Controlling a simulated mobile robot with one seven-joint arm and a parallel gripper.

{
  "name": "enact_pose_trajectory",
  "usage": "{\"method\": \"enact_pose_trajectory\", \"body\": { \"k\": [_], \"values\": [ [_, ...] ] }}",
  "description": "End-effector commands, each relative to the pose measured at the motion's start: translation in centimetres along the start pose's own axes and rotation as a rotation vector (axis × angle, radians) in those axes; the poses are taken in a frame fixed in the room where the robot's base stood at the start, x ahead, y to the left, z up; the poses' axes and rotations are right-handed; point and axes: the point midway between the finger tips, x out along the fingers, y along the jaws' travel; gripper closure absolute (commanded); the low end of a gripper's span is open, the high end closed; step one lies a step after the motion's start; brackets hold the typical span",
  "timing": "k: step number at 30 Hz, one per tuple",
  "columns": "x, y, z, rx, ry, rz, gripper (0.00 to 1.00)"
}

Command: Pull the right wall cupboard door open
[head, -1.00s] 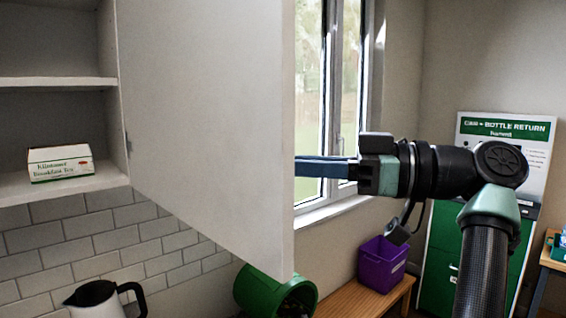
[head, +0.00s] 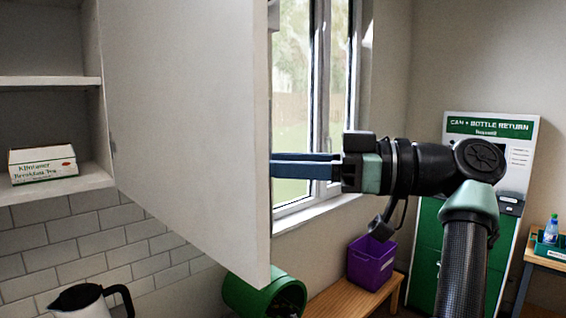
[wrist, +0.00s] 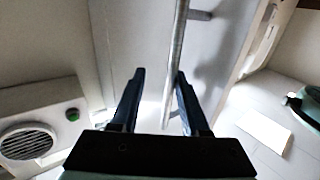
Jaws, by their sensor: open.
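The pale cupboard door (head: 190,120) stands swung open, with its hinge side by the shelves at left. My gripper (head: 300,166) is at the door's free edge, and its blue fingers reach behind that edge, so their tips are hidden in the head view. In the wrist view the door's grey panel (wrist: 130,40) shows with a vertical metal bar handle (wrist: 177,60). My gripper (wrist: 160,78) is open there, with the bar passing between its two fingers. I cannot tell whether either finger touches the bar.
A tea box (head: 43,165) sits on the cupboard's lower shelf. A kettle (head: 80,301) stands below. A green bin (head: 245,292) and a purple crate (head: 372,262) are on a wooden bench by the window. A bottle return machine (head: 487,130) stands at right.

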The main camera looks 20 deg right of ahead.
Motion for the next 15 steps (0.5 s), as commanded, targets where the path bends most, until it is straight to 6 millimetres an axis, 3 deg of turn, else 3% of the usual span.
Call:
{"method": "enact_pose_trajectory", "body": {
  "k": [8, 15],
  "values": [
    [-1.4, 0.1, 0.2, 0.000, 0.000, 0.003, 0.55],
    [-6.5, 0.1, 0.2, 0.000, 0.001, 0.006, 0.55]
  ]
}}
